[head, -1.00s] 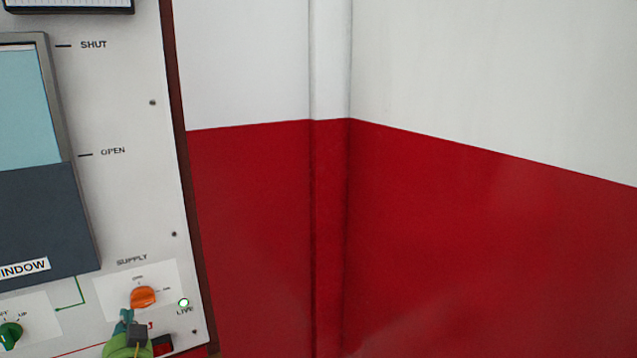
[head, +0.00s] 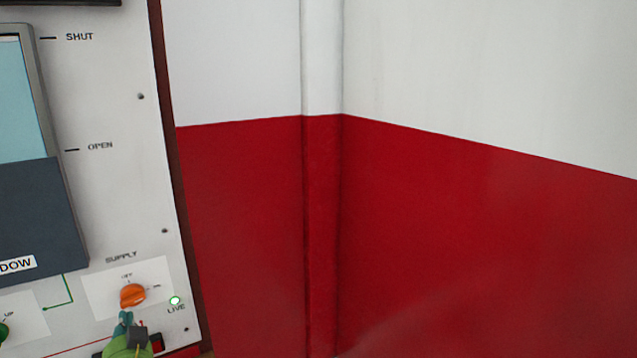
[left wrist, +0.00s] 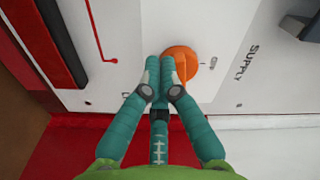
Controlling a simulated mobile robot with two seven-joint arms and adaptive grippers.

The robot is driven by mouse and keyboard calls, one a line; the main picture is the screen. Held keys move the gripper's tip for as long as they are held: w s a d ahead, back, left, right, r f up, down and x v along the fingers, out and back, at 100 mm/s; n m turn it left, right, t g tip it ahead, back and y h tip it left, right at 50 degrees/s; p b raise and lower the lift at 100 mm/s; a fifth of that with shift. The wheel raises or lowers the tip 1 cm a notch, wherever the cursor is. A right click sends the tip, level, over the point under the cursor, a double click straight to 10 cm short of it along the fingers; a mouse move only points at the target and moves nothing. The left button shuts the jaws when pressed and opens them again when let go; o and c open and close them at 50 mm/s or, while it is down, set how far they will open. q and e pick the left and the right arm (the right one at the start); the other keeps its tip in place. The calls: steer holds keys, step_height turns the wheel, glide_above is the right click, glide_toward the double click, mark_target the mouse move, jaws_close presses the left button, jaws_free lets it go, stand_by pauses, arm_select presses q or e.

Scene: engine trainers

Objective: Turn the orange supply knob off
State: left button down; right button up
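The orange supply knob (head: 132,295) is on the white panel at the lower left, under the SUPPLY label. Its grip lies roughly sideways, toward the mark on its right, with OFF printed above it. The knob also shows in the left wrist view (left wrist: 183,58). My left gripper (head: 123,320) is just below the knob in the head view. In the left wrist view its teal fingertips (left wrist: 160,78) are together and overlap the knob's edge; I cannot tell whether they touch it. My right gripper is not in view.
A lit LIVE lamp (head: 175,300) is right of the knob. A green knob (head: 3,333) and a dark sliding window (head: 40,220) are to the left. A red switch (head: 157,343) is beside my gripper. A red and white wall (head: 420,230) stands on the right.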

arm_select(q)
steer(key=shift+f, duration=0.35)
steer(key=v, duration=0.5)
steer(key=shift+s+a+f+p, duration=0.1)
steer(key=shift+s+f+p, duration=0.1)
steer(key=shift+f+p, duration=0.1)
steer(key=shift+r, duration=0.15)
